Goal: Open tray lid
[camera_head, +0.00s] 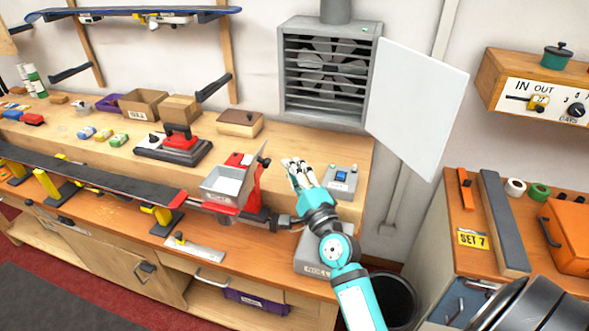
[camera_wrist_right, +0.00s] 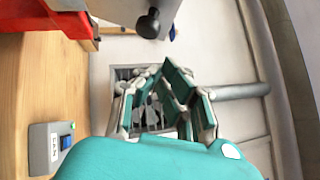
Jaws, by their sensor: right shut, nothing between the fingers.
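The tray (camera_head: 228,184) is a small grey box with a pale inside, set on a red mount at the bench's front. Its lid (camera_head: 251,187) stands raised and steeply tilted along the tray's right side, leaving the inside visible. A black knob (camera_head: 266,162) sticks out from the lid; it also shows at the top of the wrist view (camera_wrist_right: 149,24). My right gripper (camera_head: 298,170) is just right of the lid, apart from it, with its fingers together and empty. In the wrist view, its fingers (camera_wrist_right: 157,74) point past the knob. My left gripper is not in view.
A small switch box (camera_head: 342,179) with a blue button sits right of my right gripper. A red-and-black press (camera_head: 178,145) and a wooden box (camera_head: 240,123) stand behind the tray. A ski (camera_head: 90,175) lies along the bench's front. A fan housing (camera_head: 327,72) with an open door (camera_head: 418,100) hangs behind.

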